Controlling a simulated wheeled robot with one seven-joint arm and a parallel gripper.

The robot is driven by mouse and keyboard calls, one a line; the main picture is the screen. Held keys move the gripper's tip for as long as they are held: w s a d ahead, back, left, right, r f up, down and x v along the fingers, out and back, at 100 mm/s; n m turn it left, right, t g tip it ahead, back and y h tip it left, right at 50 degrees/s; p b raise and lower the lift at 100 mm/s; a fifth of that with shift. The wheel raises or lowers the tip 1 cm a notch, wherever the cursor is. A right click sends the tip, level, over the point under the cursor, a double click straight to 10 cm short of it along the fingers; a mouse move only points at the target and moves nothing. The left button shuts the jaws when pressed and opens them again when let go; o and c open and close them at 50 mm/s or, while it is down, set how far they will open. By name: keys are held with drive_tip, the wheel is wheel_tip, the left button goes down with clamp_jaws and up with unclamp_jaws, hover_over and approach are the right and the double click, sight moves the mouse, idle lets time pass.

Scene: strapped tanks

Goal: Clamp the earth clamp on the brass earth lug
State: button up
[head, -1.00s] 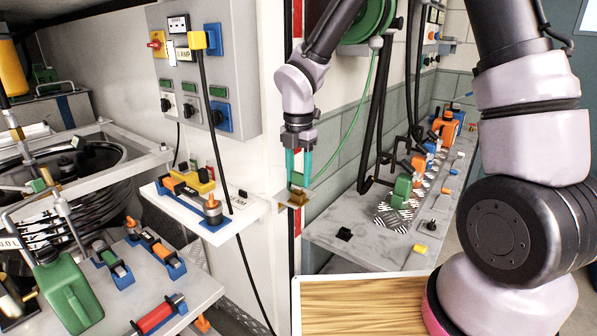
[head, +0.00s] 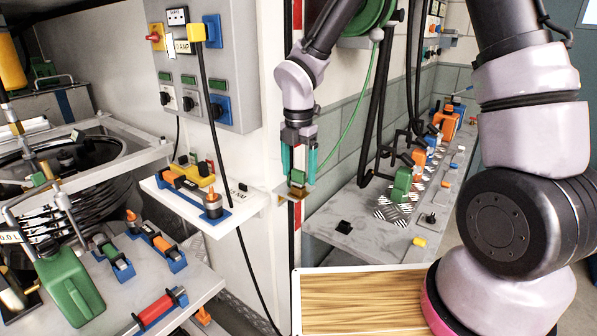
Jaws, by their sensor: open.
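My gripper (head: 299,168) points straight down with its two teal fingers spread apart. The green earth clamp (head: 297,179) sits on the brass earth lug (head: 295,191), which sticks out from the wall edge beside the red and white strip. The fingertips are just above and to either side of the clamp, and nothing shows between them higher up. A thin green cable (head: 357,105) runs from the reel down to the clamp. The small size hides how firmly the clamp grips the lug.
A green cable reel (head: 375,20) hangs behind my arm. A grey control panel (head: 205,65) is on the wall to the left, above a white shelf (head: 240,205). A grey bench (head: 375,235) with several tools stands at right. A wooden-topped surface (head: 360,300) is in front.

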sight(298, 170)
wheel_tip(298, 170, up, 10)
drive_tip(key=shift+r, duration=0.15)
idle(0.4)
